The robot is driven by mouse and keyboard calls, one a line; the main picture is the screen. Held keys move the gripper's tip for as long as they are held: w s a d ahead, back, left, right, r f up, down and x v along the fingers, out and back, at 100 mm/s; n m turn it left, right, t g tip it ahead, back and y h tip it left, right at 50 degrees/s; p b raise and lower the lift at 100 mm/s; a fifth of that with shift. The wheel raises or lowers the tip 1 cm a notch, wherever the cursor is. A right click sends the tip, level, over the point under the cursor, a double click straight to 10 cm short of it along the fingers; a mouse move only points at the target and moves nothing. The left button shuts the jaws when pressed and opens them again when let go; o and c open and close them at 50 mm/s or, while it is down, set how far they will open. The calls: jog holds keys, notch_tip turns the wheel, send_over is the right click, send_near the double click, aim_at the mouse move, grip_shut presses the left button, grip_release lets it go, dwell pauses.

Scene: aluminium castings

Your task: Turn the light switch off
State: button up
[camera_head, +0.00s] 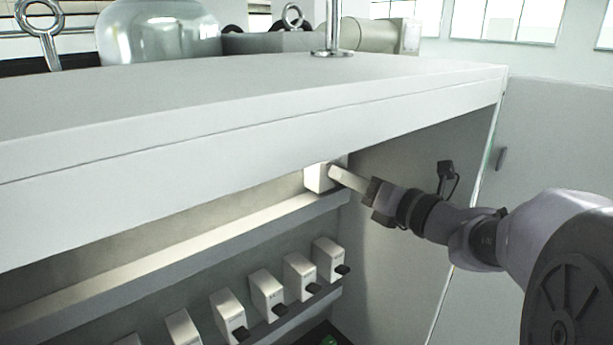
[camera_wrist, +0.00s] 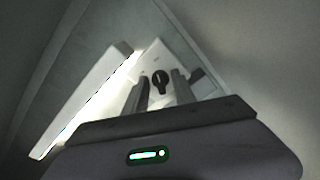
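The light switch (camera_head: 318,178) is a white box under the cabinet top, at the right end of the lit lamp. In the wrist view the switch (camera_wrist: 150,56) faces me with a black rotary knob (camera_wrist: 160,77). My gripper (camera_head: 335,174) reaches in from the right, its fingers close to the switch. In the wrist view my gripper (camera_wrist: 160,86) is open, with one finger on each side of the knob in the picture. I cannot tell whether the fingers touch the knob. The lamp (camera_wrist: 90,98) glows white along its edge.
Several white breaker-like modules with black levers (camera_head: 266,294) line a rail below. The cabinet top (camera_head: 260,92) overhangs my gripper closely. The cabinet's right side wall (camera_head: 408,161) is near my arm.

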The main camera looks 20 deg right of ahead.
grip_shut()
jog(key=shift+b, duration=0.3)
jog(key=shift+s+a+n+b, duration=0.1)
jog(key=shift+n+b, duration=2.85)
jog(key=shift+b, duration=0.6)
jog(key=shift+a+n+b, duration=0.1)
jog(key=shift+n+b, duration=2.85)
jog(key=shift+b, duration=0.6)
